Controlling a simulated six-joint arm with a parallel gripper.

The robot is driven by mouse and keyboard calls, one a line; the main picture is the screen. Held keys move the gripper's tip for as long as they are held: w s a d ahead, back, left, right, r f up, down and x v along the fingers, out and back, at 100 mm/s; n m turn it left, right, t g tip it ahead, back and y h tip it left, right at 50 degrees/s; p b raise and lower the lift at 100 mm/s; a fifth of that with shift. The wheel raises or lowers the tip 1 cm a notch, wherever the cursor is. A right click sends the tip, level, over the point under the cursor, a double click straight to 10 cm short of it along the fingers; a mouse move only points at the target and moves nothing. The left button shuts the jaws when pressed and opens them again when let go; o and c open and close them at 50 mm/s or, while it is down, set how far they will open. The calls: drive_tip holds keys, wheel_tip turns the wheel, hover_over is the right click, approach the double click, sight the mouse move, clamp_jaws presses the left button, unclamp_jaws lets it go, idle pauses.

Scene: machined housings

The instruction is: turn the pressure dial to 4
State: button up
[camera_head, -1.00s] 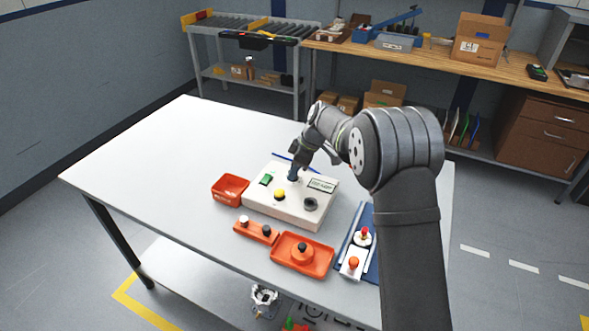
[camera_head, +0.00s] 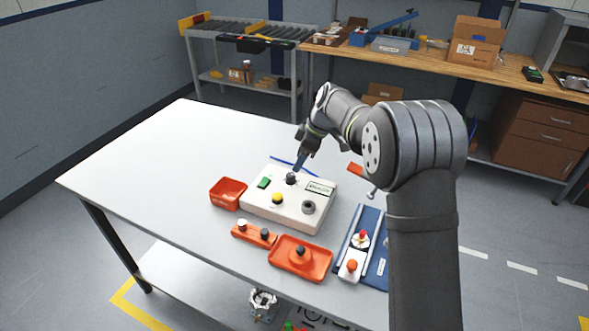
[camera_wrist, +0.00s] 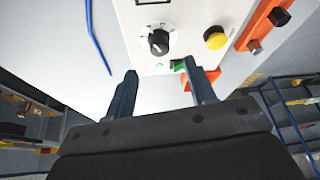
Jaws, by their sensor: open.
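A white control box (camera_head: 260,212) sits on the table. On its far part is a black dial knob (camera_head: 291,178) on a pale plate. In the wrist view the same knob (camera_wrist: 158,42) shows a white pointer mark, but the scale numbers are too small to read. My gripper (camera_head: 299,165) is above and just behind the knob, apart from it. In the wrist view my gripper (camera_wrist: 160,68) is open, its two fingers wide apart with nothing between them.
The box also carries a green switch (camera_head: 264,183), a yellow button (camera_head: 278,198), a grey ringed knob (camera_head: 308,207) and a display (camera_head: 319,188). A red bin (camera_head: 228,193) stands at its left. Orange trays (camera_head: 300,258) lie in front. The table's left side is clear.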

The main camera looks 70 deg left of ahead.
sight(291, 175)
drive_tip(key=v, duration=1.1)
drive_tip(key=shift+f, duration=0.2)
drive_tip(key=x, duration=1.7)
drive_tip(key=shift+s+f, duration=0.1)
drive_tip(key=shift+s+f, duration=0.1)
drive_tip(key=shift+f, duration=0.15)
drive_tip(key=shift+r+m+y, duration=0.3)
drive_tip(key=shift+m, duration=0.6)
drive_tip(key=m+t, duration=0.1)
drive_tip(key=m, duration=0.2)
drive_tip(key=m+t+y, duration=0.1)
drive_tip(key=m, duration=0.2)
drive_tip(key=shift+s+d+m+t, duration=0.1)
drive_tip(key=shift+m+t, duration=0.2)
drive_tip(key=shift+s+m+t+y, duration=0.15)
drive_tip(key=shift+m+t, duration=0.35)
drive_tip(key=shift+m, duration=0.85)
drive_tip(key=shift+m+t+y, duration=0.15)
drive_tip(key=shift+m+t, duration=0.35)
drive_tip(key=shift+m, duration=0.85)
drive_tip(key=shift+m+t, duration=0.7)
drive_tip(key=shift+m, duration=1.1)
